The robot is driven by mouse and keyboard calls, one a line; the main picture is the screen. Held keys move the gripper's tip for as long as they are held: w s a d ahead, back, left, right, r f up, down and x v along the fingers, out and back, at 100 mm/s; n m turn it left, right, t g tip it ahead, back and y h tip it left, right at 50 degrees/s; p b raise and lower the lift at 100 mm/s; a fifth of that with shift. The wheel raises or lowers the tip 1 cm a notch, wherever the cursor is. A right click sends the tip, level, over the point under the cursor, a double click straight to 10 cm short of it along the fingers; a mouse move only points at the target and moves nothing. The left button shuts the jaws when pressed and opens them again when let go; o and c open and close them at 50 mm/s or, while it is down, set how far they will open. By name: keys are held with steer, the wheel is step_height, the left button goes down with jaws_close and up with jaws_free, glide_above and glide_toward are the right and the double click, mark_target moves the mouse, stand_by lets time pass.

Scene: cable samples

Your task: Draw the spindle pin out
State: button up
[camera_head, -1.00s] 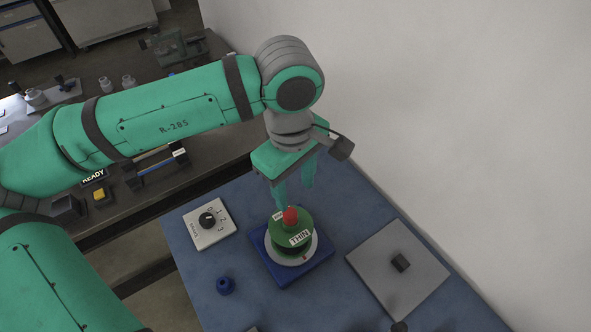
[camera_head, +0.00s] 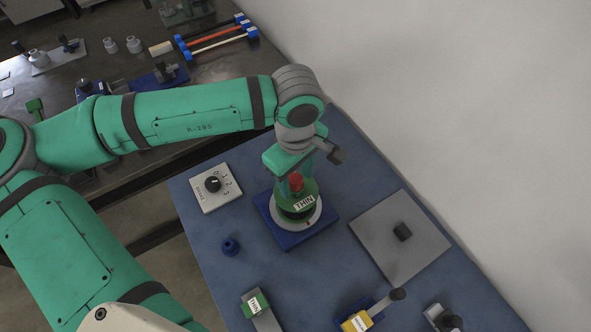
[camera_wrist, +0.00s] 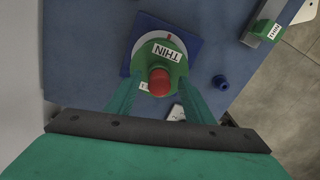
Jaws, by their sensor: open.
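The spindle pin shows as a red knob (camera_head: 296,181) standing up from the top of a green spool labelled THIN (camera_head: 309,196). The spool sits on a pale round disc over a blue square base (camera_head: 322,229). In the wrist view the red knob (camera_wrist: 160,82) stands between my two green fingers, with the green spool (camera_wrist: 172,48) beyond it. My gripper (camera_wrist: 158,100) is open, its fingers on either side of the knob and apart from it as far as I can tell. The pin's shaft is hidden inside the spool.
A dial box (camera_head: 216,188) stands left of the base, a small blue ring piece (camera_head: 230,246) lies in front. Green-labelled (camera_head: 256,304) and yellow (camera_head: 357,320) tools sit at the front edge. A wall rises on the right.

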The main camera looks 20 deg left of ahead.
steer(key=shift+f, duration=0.1)
jaws_close()
stand_by(0.3)
steer(key=shift+r, duration=0.65)
stand_by(0.5)
steer(key=shift+r, duration=4.35)
